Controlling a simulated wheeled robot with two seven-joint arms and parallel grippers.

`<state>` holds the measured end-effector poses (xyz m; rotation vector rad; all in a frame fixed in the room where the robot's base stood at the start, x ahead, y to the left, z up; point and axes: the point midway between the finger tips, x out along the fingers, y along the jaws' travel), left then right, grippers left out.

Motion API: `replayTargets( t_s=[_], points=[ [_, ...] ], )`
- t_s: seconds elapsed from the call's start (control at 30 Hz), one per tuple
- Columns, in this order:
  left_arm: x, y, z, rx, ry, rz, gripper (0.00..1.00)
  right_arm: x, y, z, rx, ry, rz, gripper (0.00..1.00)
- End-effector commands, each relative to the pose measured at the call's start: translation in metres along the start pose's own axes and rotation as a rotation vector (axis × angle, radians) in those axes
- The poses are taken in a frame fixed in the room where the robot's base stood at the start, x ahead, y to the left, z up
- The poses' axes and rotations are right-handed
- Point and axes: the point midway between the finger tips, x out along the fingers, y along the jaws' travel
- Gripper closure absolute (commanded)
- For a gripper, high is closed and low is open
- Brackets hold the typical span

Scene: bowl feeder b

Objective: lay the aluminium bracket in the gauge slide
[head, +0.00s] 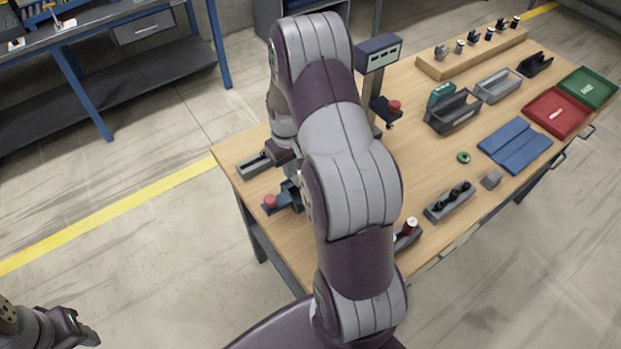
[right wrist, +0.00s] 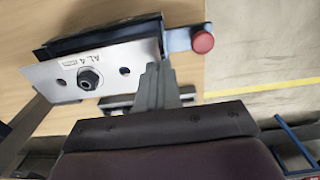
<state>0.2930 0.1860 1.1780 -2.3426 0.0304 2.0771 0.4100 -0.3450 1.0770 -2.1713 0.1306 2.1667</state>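The aluminium bracket (right wrist: 55,78) shows in the right wrist view as a pale flat plate marked "AL 4", with two holes and a dark bolt or nut between them. Behind the plate are a dark block and a blue fixture with a red knob (right wrist: 202,42), which may be the gauge slide; contact is unclear. In the head view this fixture (head: 288,198) is at the table's near left, and my arm hides the bracket. My left gripper (head: 82,328) is at lower left, off the table.
A grey slotted tray (head: 252,166) lies near the table's left corner. A post-mounted display box (head: 378,53) stands behind my arm. Grey bins (head: 498,86), blue mats (head: 516,146), a red tray (head: 557,113) and a green tray (head: 588,88) occupy the right side.

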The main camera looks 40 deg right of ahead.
Motion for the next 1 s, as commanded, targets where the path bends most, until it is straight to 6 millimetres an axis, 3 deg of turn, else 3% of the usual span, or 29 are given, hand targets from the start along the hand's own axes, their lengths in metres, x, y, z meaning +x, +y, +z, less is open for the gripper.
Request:
replayTargets(
  t_s=[0.03,0.4,0.7,0.8,1.0],
  points=[
    [-0.009,0.000,-0.001,0.000,0.001,0.000,0.57,0.005,0.000,0.000,0.000,-0.004,-0.001,1.00],
    [-0.026,0.000,-0.004,0.000,0.001,0.000,0.57,0.068,0.000,-0.001,0.000,0.001,0.001,1.00],
    [-0.023,0.000,-0.003,0.000,0.001,0.000,0.57,0.073,0.000,-0.001,0.000,0.002,0.001,1.00],
    [-0.024,0.000,-0.003,0.000,0.001,0.000,0.57,0.073,0.000,-0.001,0.000,0.002,0.001,0.71],
    [-0.024,0.000,-0.003,0.000,0.001,0.000,0.57,0.073,0.000,-0.001,0.000,0.001,0.001,0.71]
  ],
)
